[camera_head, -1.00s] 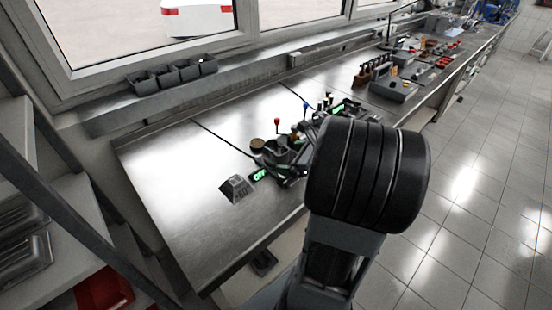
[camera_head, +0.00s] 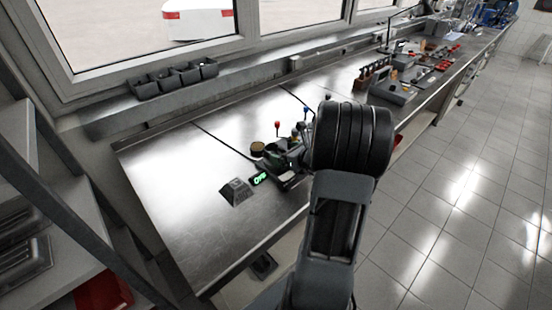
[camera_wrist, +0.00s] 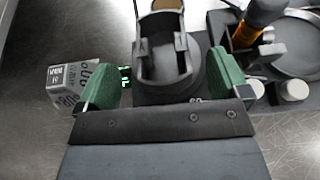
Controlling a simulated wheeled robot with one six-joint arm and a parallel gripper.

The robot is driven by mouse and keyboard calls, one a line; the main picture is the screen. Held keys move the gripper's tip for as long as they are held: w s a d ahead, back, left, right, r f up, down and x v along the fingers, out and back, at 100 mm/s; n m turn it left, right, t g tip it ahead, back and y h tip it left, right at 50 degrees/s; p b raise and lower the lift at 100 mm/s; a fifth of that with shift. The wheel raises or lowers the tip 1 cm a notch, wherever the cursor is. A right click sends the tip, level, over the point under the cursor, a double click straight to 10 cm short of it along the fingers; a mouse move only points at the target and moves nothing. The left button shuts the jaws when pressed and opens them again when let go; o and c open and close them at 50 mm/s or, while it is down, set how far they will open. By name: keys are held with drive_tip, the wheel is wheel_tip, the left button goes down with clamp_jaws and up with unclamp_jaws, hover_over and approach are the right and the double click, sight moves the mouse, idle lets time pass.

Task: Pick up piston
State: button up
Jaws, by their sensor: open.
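I cannot clearly make out a piston in either view. My gripper (camera_wrist: 162,62) is open in the wrist view, its two green fingers spread wide. A dark grey cup-shaped holder (camera_wrist: 163,85) sits between the fingers with a gap on each side, and no hold on it shows. A tan round top (camera_wrist: 168,4) shows just beyond it at the upper edge; a similar brass-topped round piece (camera_head: 257,148) stands on the bench in the head view. My arm hides much of this area there.
A grey block with raised lettering (camera_wrist: 75,85) lies left of the fingers. An orange-and-black handle (camera_wrist: 258,20) stands at right by a grey dish (camera_wrist: 285,45). In the head view, the metal bench (camera_head: 170,180) is clear at left; a dark tool rack (camera_head: 392,90) stands farther along.

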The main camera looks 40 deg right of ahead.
sight(279, 151)
drive_tip(key=shift+x, duration=1.9)
drive_tip(key=shift+d, duration=0.1)
drive_tip(key=c, duration=1.2)
drive_tip(key=shift+r, duration=0.1)
drive_tip(key=shift+c, duration=0.8)
drive_tip(key=shift+r, duration=0.1)
